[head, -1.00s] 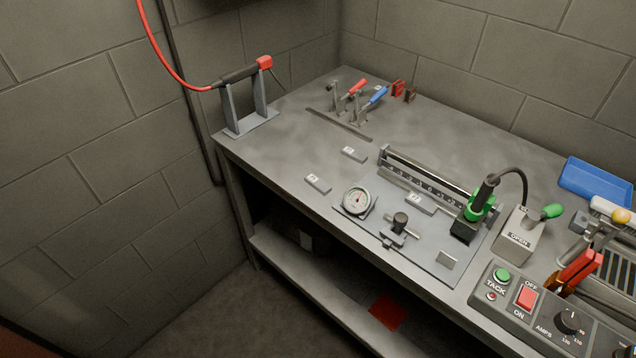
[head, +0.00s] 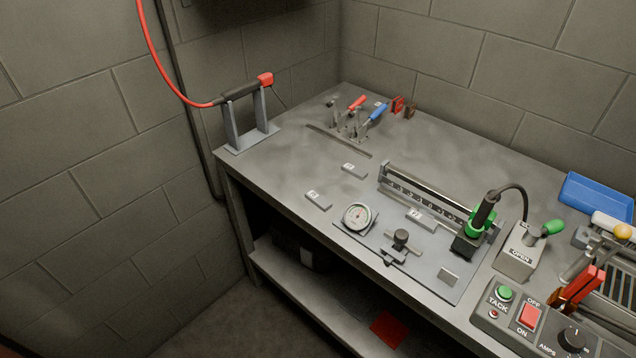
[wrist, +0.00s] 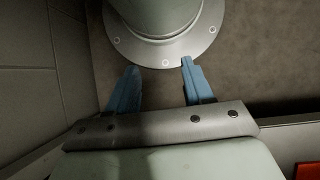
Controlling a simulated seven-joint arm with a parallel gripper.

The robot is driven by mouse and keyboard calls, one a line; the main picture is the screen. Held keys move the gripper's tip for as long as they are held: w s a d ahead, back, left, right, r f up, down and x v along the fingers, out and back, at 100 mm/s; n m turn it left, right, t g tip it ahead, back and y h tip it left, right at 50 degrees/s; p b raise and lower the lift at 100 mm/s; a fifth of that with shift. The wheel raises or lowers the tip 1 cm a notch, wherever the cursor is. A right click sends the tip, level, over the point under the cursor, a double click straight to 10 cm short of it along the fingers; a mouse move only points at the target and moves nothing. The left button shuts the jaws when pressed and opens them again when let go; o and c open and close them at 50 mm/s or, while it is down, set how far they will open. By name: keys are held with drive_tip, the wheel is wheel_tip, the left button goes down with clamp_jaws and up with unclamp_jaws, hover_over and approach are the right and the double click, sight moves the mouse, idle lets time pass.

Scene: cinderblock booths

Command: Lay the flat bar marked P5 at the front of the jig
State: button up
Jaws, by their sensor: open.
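The jig (head: 440,283) is a grey plate on the bench with a numbered rail at its back, a dial gauge and a small clamp. Two small flat bars with white labels lie on the bench left of the jig: one nearer the front edge (head: 318,201), one farther back (head: 354,171). A third labelled bar (head: 421,220) lies on the jig against the rail. The labels are too small to read, so I cannot tell which is P5. My gripper (wrist: 158,68) shows only in the wrist view, its blue fingers apart and empty, over the floor away from the bars.
A green-and-black tool (head: 478,222) stands at the jig's right end. Right of it are a box marked OPEN (head: 519,248), a control panel (head: 530,318) and a blue tray (head: 596,198). A torch stand (head: 250,137) and toggle clamps (head: 355,122) stand toward the back left.

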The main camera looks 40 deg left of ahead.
drive_tip(key=w+a+n+t+h, duration=0.2)
drive_tip(key=w+a+n+t, duration=0.35)
drive_tip(key=w+a, duration=0.95)
drive_tip(key=w+a+r+n+t, duration=0.1)
drive_tip(key=w+a+r+n, duration=0.1)
drive_tip(key=a, duration=0.6)
drive_tip(key=w+a+r+n, duration=0.1)
drive_tip(key=a+r+n, duration=0.15)
drive_tip(key=a, duration=0.45)
drive_tip(key=w+a+r+n+t, duration=0.1)
drive_tip(key=w+a+r+n, duration=0.15)
drive_tip(key=a, duration=0.55)
drive_tip(key=s+a+r+n+t+y, duration=0.1)
drive_tip(key=s+a+r+n, duration=0.15)
drive_tip(key=a, duration=0.65)
drive_tip(key=s+a+r+n+y, duration=0.1)
drive_tip(key=s+a+r+n, duration=0.2)
drive_tip(key=a, duration=0.5)
drive_tip(key=s+a+r+n+t+y, duration=0.1)
drive_tip(key=s+a+r, duration=0.25)
drive_tip(key=a, duration=0.55)
drive_tip(key=s+a+r+n+y, duration=0.2)
drive_tip(key=s+a+r+n, duration=0.2)
drive_tip(key=s+a+r, duration=1.2)
wheel_tip(320, 180, up, 23)
drive_tip(key=m+g+h, duration=0.3)
drive_tip(key=m, duration=0.3)
hover_over(318, 198)
drive_tip(key=shift+f, duration=2.9)
